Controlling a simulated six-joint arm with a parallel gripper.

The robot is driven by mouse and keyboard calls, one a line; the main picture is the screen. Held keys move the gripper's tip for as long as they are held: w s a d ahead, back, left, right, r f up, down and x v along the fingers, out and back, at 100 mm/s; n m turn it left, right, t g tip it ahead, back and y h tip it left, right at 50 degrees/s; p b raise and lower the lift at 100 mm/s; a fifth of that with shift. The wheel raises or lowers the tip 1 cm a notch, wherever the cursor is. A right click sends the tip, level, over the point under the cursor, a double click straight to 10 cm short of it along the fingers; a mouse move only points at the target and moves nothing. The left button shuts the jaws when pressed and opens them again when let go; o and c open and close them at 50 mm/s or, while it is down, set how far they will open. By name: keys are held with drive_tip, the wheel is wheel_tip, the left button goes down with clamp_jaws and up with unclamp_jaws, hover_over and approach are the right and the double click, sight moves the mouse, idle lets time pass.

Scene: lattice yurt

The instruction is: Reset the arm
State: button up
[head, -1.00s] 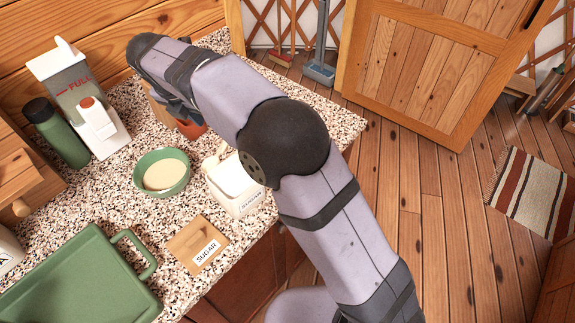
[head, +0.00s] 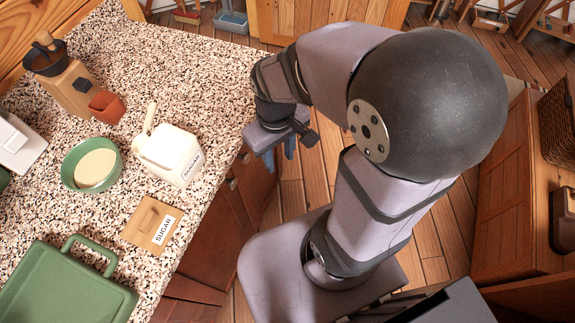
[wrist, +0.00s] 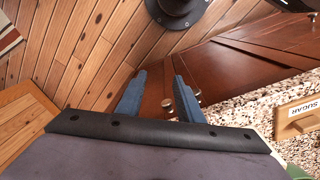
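My arm is folded back, with the elbow high at the right of the head view. My gripper (head: 282,150) hangs beside the counter's right edge, over the floor, and points down. In the wrist view its two blue fingers (wrist: 158,92) stand apart with nothing between them. Behind them are dark wooden cabinet fronts with round knobs.
Plank floor (head: 288,195) lies below.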

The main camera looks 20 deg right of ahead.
drive_tip(key=s+m, duration=0.1)
drive_tip(key=s, duration=0.1)
drive_tip(key=s+d+f+m, duration=0.1)
drive_tip(key=shift+f+m, duration=0.1)
drive_tip(key=shift+m, duration=0.2)
